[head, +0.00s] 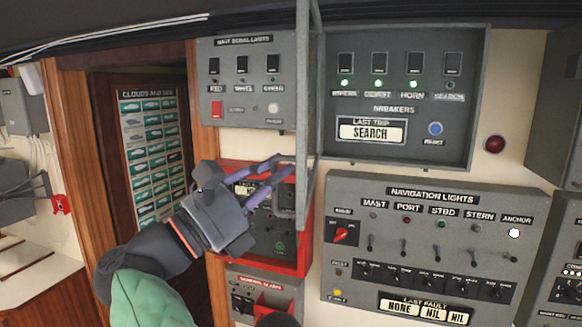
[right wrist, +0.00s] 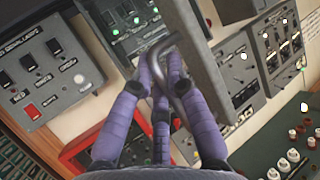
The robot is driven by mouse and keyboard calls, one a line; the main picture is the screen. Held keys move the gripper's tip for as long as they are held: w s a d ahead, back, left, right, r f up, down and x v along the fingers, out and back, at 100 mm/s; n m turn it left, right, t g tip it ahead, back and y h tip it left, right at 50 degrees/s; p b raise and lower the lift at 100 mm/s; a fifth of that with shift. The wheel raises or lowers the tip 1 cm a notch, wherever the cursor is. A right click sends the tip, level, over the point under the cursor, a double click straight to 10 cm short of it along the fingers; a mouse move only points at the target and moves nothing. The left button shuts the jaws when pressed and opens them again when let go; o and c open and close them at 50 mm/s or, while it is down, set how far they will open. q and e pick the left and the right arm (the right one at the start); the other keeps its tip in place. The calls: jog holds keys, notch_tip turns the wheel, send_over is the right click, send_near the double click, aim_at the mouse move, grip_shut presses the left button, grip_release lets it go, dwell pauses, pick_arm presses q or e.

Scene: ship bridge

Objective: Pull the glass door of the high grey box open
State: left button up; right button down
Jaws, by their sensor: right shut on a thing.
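The high grey box (head: 470,120) is on the wall at the upper right of the head view, with BREAKERS switches and a LAST TRIP plate reading SEARCH. Its glass door (head: 303,110) stands swung out at the box's left side, seen nearly edge-on. My right gripper (head: 278,172) is left of the door's lower part, with its purple fingers pointing at it. In the right wrist view the fingers (right wrist: 164,85) are closed around the curved metal handle (right wrist: 158,52) beside the door's grey frame (right wrist: 202,55). My left gripper is not in view.
A mast signal lights panel (head: 240,82) is left of the door. A red-framed box (head: 303,250) is behind and below my gripper. A navigation lights panel (head: 435,250) is below the grey box. A wooden door frame (head: 75,140) is at left.

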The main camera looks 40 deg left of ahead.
jog(key=shift+a+r, duration=0.15)
dwell(0.3)
jog(key=c, duration=1.3)
grip_release()
jog(key=shift+o, duration=0.5)
jog(key=v, duration=0.7)
jog(key=shift+f, duration=0.2)
jog(key=shift+s, duration=0.2)
